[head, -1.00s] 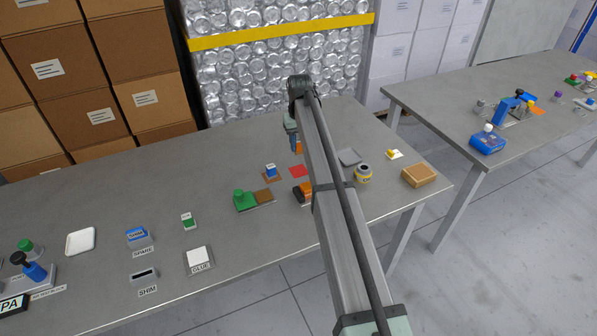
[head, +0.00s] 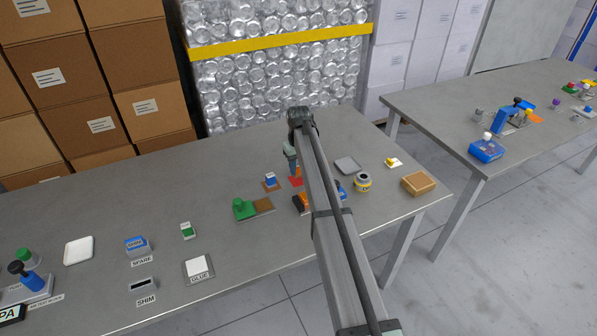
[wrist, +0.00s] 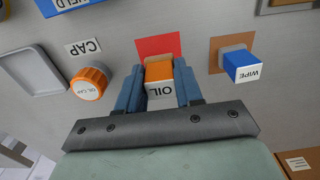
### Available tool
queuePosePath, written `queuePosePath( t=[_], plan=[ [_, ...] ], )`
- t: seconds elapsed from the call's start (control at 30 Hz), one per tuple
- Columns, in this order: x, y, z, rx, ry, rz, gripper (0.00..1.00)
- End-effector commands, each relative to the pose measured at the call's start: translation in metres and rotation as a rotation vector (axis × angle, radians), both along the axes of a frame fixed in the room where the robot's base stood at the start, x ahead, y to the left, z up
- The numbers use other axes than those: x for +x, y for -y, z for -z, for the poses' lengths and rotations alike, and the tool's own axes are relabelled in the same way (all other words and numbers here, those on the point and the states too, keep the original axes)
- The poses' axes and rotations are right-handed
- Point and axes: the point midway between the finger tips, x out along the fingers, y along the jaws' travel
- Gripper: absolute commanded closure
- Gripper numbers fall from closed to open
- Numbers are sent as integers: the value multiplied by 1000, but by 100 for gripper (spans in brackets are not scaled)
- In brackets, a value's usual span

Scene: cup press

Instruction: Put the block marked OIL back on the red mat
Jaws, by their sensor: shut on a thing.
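My gripper (wrist: 159,90) is shut on the OIL block (wrist: 160,72), which has an orange body and a white face lettered OIL. The red mat (wrist: 160,45) shows just beyond the block in the wrist view, and the block overlaps its near part. I cannot tell whether the block touches the mat. In the head view the red mat (head: 295,182) is partly hidden by my gripper, and the block cannot be made out clearly there.
The blue WIPE block (wrist: 242,66) stands on a brown mat (wrist: 222,43) to the right in the wrist view. The orange oil cap (wrist: 90,82) and a grey tray (wrist: 30,75) lie to the left.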

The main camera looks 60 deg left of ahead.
Motion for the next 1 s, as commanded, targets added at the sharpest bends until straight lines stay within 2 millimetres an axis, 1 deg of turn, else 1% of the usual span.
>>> queuePosePath(
  t=[0.03,0.1,0.2,0.57,0.6,0.83,0.87,1.0],
  plan=[
    [0,0,7,-1,0,0,89],
    [0,0,16,0,0,0,89],
    [0,0,22,0,0,0,89],
    [0,0,24,0,0,0,89],
    [0,0,25,0,0,0,63],
    [0,0,24,0,0,0,41],
    [0,0,24,0,0,0,39],
    [0,0,24,0,0,0,39]
  ],
)
